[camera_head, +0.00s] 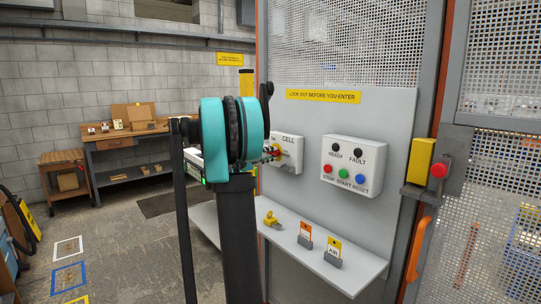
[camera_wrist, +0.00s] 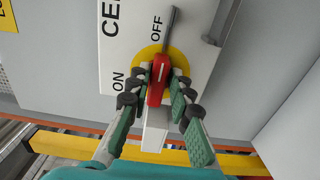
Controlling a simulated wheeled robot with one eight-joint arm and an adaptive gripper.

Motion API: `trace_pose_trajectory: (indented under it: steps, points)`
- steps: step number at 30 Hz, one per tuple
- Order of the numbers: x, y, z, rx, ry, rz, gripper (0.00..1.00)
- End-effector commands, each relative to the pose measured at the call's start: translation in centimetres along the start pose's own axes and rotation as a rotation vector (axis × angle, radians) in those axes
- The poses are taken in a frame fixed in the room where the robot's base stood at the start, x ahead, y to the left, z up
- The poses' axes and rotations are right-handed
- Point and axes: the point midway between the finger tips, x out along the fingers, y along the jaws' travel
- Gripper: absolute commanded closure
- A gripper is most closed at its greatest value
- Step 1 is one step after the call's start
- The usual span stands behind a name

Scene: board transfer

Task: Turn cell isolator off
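The cell isolator (camera_head: 288,150) is a white box on the grey panel, partly hidden behind my gripper in the head view. In the wrist view its white face (camera_wrist: 198,62) carries a yellow disc (camera_wrist: 140,60), a red handle (camera_wrist: 158,72) and the words CELL, ON and OFF. The handle's long side runs up the picture, roughly in line with OFF; which end points is unclear. My gripper (camera_wrist: 160,74) has one finger on each side of the handle, tips close against it, and looks shut on it. In the head view my gripper (camera_head: 274,152) reaches the isolator.
A button box (camera_head: 352,165) is right of the isolator. Below it a shelf (camera_head: 345,275) holds a yellow padlock (camera_head: 270,220) and two tags, one orange (camera_head: 305,232) and one yellow (camera_head: 334,247). A fence gate with an orange handle (camera_head: 418,248) stands at right.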

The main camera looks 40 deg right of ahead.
Motion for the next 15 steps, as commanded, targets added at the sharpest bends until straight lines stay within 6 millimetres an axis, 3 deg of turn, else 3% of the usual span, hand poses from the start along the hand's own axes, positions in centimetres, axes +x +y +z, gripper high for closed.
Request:
trace_pose_trajectory:
  steps: [3,15]
  points:
    - [0.01,0.04,-0.02,-0.001,0.000,0.001,0.64]
    - [-0.78,0.10,-0.11,-0.002,0.002,0.002,0.64]
